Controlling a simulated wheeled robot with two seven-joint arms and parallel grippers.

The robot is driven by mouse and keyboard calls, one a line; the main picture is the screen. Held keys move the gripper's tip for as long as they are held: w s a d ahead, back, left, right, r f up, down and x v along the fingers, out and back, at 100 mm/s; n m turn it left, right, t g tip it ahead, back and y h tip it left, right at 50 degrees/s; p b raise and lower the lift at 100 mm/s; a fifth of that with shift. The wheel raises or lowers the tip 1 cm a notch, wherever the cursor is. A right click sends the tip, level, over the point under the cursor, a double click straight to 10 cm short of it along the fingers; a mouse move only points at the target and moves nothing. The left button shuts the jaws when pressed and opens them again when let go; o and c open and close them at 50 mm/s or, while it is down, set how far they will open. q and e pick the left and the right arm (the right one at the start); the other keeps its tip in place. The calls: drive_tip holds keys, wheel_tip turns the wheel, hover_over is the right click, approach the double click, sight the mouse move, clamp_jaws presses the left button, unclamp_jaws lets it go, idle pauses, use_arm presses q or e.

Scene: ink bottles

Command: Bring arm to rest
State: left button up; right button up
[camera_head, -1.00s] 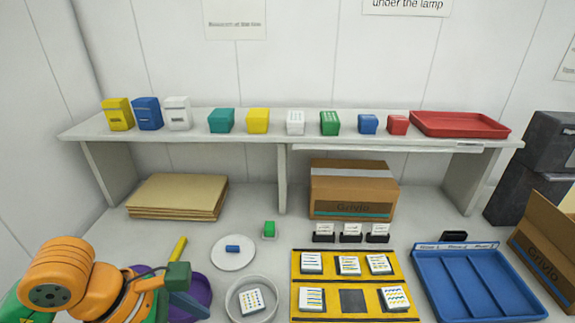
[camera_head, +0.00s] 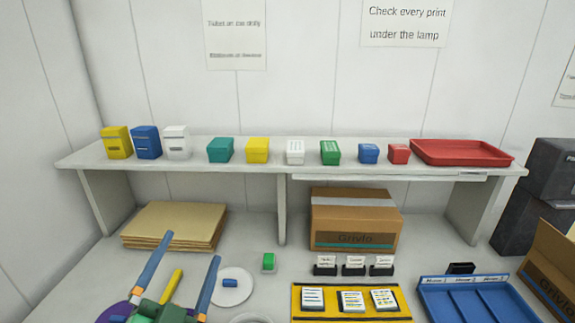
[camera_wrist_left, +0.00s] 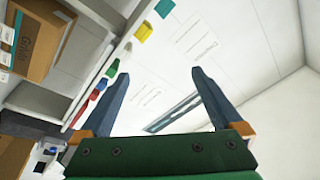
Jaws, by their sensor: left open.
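My left gripper (camera_head: 191,247) is at the lower left of the head view, over the near left of the worktop. Its two blue fingers are spread apart, pointing up and away, with nothing between them. In the left wrist view the same gripper (camera_wrist_left: 163,73) is open and empty, facing the wall and the shelf tilted in the picture. A yellow stick-like object (camera_head: 172,286) shows between the fingers in the head view, apparently behind them. My right gripper is not in view.
A yellow board (camera_head: 310,315) with cards and a blue tray (camera_head: 480,300) stand farther right. Folders (camera_head: 175,223) and a shelf (camera_head: 283,160) with small boxes are behind.

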use_arm(q)
wheel_tip(320, 180, down, 9)
drive_tip(key=s+a+n+g+y, duration=0.1)
drive_tip(key=a+n+g+y, duration=0.2)
drive_tip(key=n+g, duration=0.1)
drive_tip(key=s+d+f+n+g+h, duration=0.15)
drive_tip(key=s+f+n+g, duration=0.25)
drive_tip(key=s+f+g, duration=1.2)
drive_tip(key=s+f+t+b, duration=0.1)
drive_tip(key=s+f+b, duration=0.2)
drive_tip(key=f, duration=1.1)
drive_tip(key=s+f+t+b, duration=0.1)
drive_tip(key=s+f+b, duration=0.15)
drive_tip(key=f, duration=1.05)
drive_tip(key=s+a+f+g+b, duration=0.1)
drive_tip(key=s+f+b, duration=0.3)
drive_tip(key=s+f, duration=0.7)
wheel_tip(320, 180, down, 3)
drive_tip(key=shift+s+a+r+m+y, duration=0.15)
drive_tip(key=shift+s+r+m+y, duration=0.05)
drive_tip(key=shift+m+y, duration=0.15)
